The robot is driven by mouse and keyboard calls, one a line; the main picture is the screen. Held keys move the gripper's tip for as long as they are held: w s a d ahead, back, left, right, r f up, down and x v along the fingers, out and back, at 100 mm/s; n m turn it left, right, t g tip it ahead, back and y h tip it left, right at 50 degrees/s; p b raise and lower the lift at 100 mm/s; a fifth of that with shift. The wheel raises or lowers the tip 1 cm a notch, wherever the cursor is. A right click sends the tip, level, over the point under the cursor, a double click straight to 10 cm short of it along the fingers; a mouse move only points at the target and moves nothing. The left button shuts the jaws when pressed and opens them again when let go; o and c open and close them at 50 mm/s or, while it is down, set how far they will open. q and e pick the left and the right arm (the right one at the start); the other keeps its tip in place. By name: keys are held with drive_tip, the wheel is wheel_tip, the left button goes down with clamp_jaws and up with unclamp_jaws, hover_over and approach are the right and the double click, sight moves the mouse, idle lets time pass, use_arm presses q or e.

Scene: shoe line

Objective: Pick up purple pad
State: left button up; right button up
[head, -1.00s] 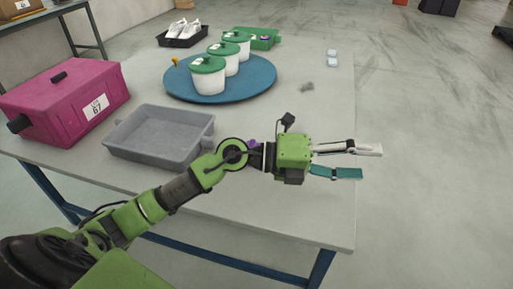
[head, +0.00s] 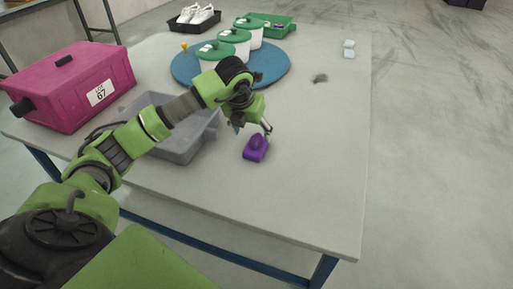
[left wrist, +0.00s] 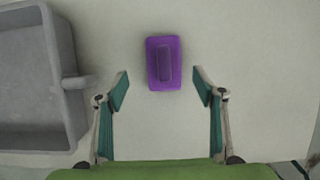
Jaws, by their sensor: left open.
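The purple pad (head: 257,147) lies on the table, right of the grey tray. It has a raised grip on top. In the left wrist view the pad (left wrist: 163,63) lies ahead of the fingertips, centred between their lines. My left gripper (head: 252,130) is above and just behind the pad in the head view, pointing down. In the left wrist view the left gripper (left wrist: 161,90) is open, with nothing between its fingers. My right gripper is not in view.
The grey tray (head: 205,142) stands left of the pad, partly behind my arm. A magenta box (head: 70,88) is farther left. A blue round mat (head: 272,72) with white green-lidded tubs (head: 236,42) is behind. The table right of the pad is clear.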

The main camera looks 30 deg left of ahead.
sight(255, 139)
use_arm(q)
drive_tip(key=x, duration=0.4)
drive_tip(key=b+x, duration=0.1)
drive_tip(key=x, duration=0.2)
drive_tip(key=shift+d, duration=0.4)
drive_tip(key=shift+w+a+f, duration=0.1)
drive_tip(key=shift+f, duration=0.1)
drive_tip(key=c, duration=1.2)
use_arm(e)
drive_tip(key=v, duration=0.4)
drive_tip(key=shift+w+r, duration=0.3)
